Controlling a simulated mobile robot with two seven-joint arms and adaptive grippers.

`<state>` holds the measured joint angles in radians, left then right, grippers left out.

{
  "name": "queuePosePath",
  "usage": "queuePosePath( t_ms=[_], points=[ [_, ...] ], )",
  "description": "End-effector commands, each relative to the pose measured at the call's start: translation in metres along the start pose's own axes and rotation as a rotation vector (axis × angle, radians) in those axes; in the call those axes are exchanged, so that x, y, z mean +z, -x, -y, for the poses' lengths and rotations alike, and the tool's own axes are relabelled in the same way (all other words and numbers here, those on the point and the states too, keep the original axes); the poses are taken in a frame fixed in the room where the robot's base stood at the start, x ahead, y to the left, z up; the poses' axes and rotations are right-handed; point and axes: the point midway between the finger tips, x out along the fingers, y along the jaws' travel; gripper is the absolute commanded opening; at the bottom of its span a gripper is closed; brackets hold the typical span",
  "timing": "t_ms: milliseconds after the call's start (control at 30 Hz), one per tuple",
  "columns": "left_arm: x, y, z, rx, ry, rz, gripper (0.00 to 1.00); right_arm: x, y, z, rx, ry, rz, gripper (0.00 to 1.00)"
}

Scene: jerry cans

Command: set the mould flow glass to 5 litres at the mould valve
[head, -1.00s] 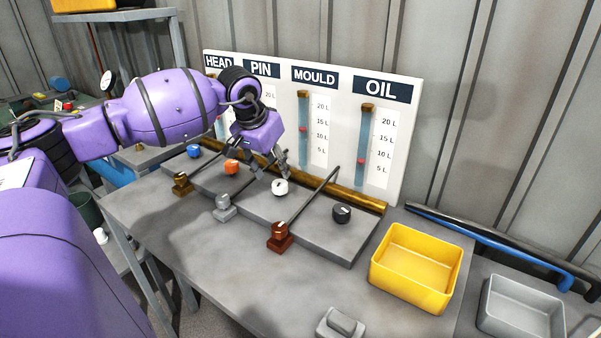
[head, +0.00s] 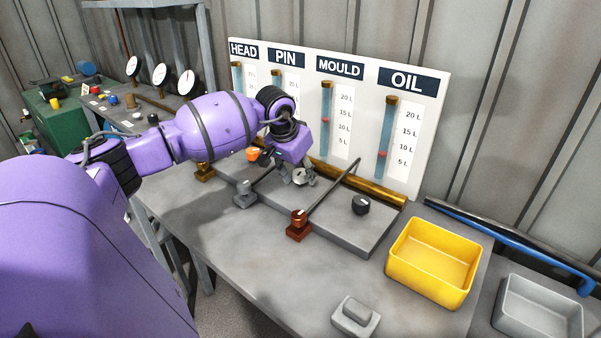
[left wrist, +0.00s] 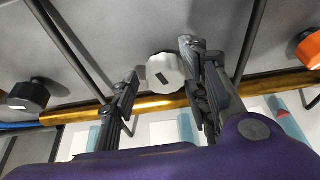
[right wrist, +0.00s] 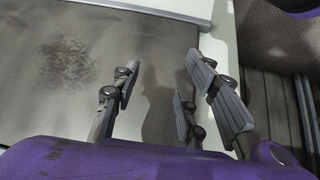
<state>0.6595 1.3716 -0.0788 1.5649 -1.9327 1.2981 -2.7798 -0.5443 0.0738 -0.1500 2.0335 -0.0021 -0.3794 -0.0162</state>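The mould flow glass (head: 327,140) stands on the white board under the MOULD label (head: 340,67). Its red float (head: 326,119) sits between the 10 L and 15 L marks. The white mould knob (head: 299,175) is on the grey bench block in front of the board. My left gripper (head: 303,181) is at this knob, pointing down. In the left wrist view the white knob (left wrist: 166,72) lies between the open fingers, close to the right finger and with a gap to the left one. My right gripper (right wrist: 160,85) is open and empty, away from the bench block.
An orange knob (head: 253,154) and a black knob (head: 361,204) flank the white one. Levers with a grey base (head: 243,195) and a red-brown base (head: 299,225) stand in front. A yellow bin (head: 432,264) and a grey tray (head: 538,308) are at right.

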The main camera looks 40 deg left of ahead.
Motion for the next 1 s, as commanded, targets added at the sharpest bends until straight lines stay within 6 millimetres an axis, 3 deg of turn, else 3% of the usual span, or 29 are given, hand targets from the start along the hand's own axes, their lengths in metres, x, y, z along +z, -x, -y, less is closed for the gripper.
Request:
queuePosePath(
  t_ms=[33,300,667,1000],
  points=[
    [0.000,0.000,0.000,0.000,0.000,0.000,0.35,0.001,0.000,0.000,0.000,0.000,0.001,0.40],
    [0.000,0.000,-0.001,0.002,0.000,0.000,0.04,0.003,0.000,0.000,0.000,0.000,0.005,0.40],
    [0.000,-0.002,-0.003,-0.024,0.065,0.001,0.04,0.014,-0.005,0.001,-0.001,0.002,0.020,0.40],
    [-0.001,-0.005,-0.006,-0.123,0.306,0.001,0.04,0.036,-0.021,0.003,-0.004,0.004,0.041,0.40]
  ],
)
